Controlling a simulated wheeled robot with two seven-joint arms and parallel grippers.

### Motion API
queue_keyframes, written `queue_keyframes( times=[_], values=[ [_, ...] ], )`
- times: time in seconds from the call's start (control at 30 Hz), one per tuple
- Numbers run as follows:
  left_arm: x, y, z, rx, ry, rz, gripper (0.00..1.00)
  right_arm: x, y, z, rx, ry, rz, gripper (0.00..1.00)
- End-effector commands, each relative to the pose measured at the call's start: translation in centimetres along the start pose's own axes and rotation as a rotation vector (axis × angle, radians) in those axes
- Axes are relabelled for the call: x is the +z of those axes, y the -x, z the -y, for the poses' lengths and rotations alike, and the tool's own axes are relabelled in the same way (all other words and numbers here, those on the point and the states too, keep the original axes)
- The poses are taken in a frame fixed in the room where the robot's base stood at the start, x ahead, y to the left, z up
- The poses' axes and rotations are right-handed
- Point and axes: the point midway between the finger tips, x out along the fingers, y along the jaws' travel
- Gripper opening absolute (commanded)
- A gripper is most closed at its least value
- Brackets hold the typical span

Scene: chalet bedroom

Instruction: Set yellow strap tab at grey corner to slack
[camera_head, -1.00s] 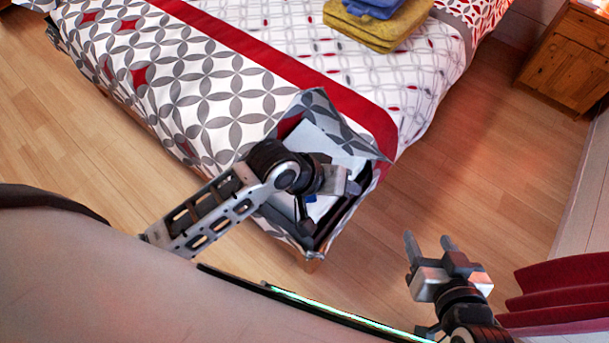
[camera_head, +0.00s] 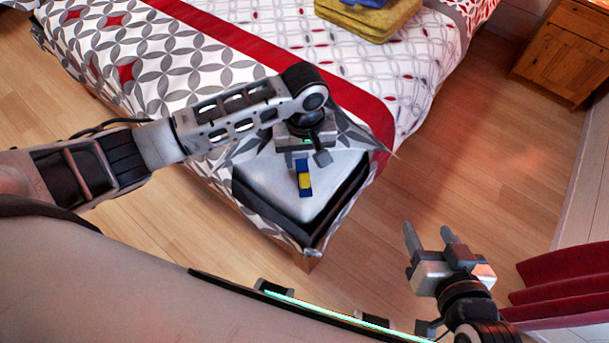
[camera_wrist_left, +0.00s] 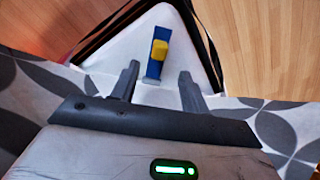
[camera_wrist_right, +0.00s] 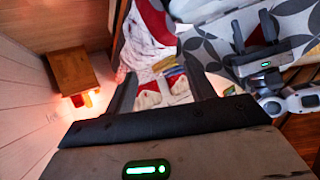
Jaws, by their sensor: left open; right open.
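The yellow strap tab (camera_head: 305,181) sits on a short blue strap (camera_head: 300,165) on the pale, uncovered bed corner (camera_head: 270,180). In the left wrist view, the yellow tab (camera_wrist_left: 159,50) lies partway along the blue strap (camera_wrist_left: 153,71), with blue at both ends. My left gripper (camera_head: 304,159) is open at the inner end of the strap. Its fingertips (camera_wrist_left: 160,74) stand either side of the strap's near end, with the tab beyond them; I cannot tell the height gap. My right gripper (camera_head: 427,236) is open and empty over the floor, right of the corner.
The patterned cover (camera_head: 190,80) is folded back from the corner, leaving a dark edge (camera_head: 345,203) around the pale surface. Folded yellow towels (camera_head: 375,22) lie farther up the bed. A wooden nightstand (camera_head: 560,50) and red curtain (camera_head: 565,285) stand at right. Floor between is clear.

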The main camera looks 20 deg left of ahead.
Motion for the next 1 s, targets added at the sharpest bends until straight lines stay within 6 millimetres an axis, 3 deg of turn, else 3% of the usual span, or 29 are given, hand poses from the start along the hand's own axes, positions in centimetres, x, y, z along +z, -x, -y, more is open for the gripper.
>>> queue_keyframes(
  times=[0.1,0.33,0.5,0.8,0.97,1.0],
  values=[
    [0.1,-3.0,0.0,-0.002,0.000,0.001,0.45,0.6,-0.4,-0.1,-0.001,0.004,-0.005,0.55],
    [0.1,-6.6,0.0,-0.001,-0.002,0.000,0.45,0.7,-0.5,0.0,-0.004,0.011,-0.018,0.55],
    [0.0,-7.7,0.0,0.001,-0.002,-0.001,0.45,0.9,-0.5,0.0,-0.006,0.016,-0.017,0.55],
    [0.0,-7.8,-0.1,0.002,-0.002,-0.001,0.45,0.8,-0.3,0.1,-0.008,0.016,-0.020,0.55],
    [0.0,-7.8,-0.1,0.001,-0.002,-0.001,0.04,0.8,-0.3,0.1,-0.008,0.016,-0.019,0.55],
    [0.0,-7.8,-0.1,0.001,-0.002,-0.001,0.00,0.8,-0.3,0.1,-0.008,0.016,-0.019,0.55]
  ],
)
